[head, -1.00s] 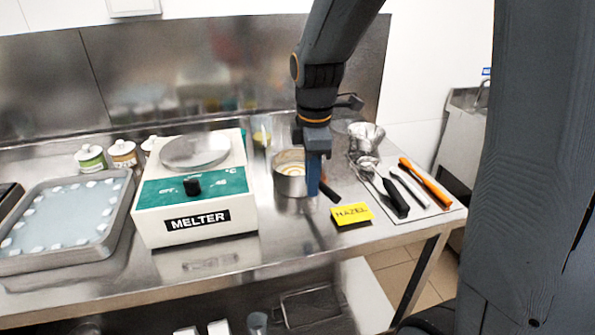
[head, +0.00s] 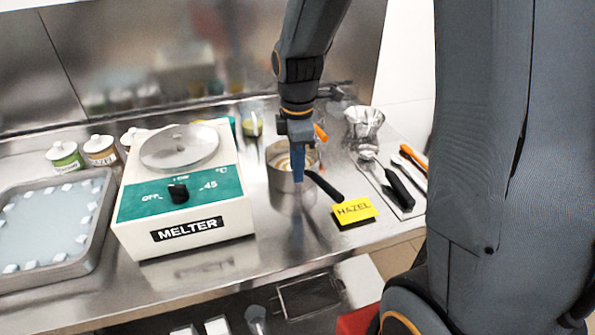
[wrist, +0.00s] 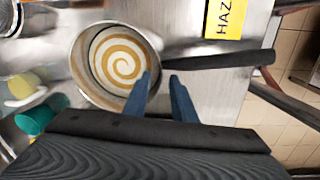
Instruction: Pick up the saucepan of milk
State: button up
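The saucepan (head: 284,186) is a steel pot on the steel counter, right of the melter, with a black handle (head: 324,186) pointing toward the front right. In the wrist view the saucepan (wrist: 80,68) holds pale contents with a brown swirl, and its handle (wrist: 220,57) runs to the right. My gripper (head: 298,180) is over the pan's right side, fingers pointing down. In the wrist view the two blue fingers of my gripper (wrist: 160,82) are apart, one over the pan's rim and one near the handle's root. Nothing shows between them but counter and the handle's start.
A white and green melter (head: 187,190) stands just left of the pan. A yellow HAZEL card (head: 354,211) lies at the right, near the handle. Utensils (head: 398,188) and a metal cup (head: 364,122) are further right. A tray (head: 95,222) is far left.

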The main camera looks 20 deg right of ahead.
aim_at(306, 177)
jog(key=shift+w+f+p, duration=0.2)
jog(key=shift+f+p, duration=0.15)
jog(key=shift+f, duration=1.5)
grip_shut()
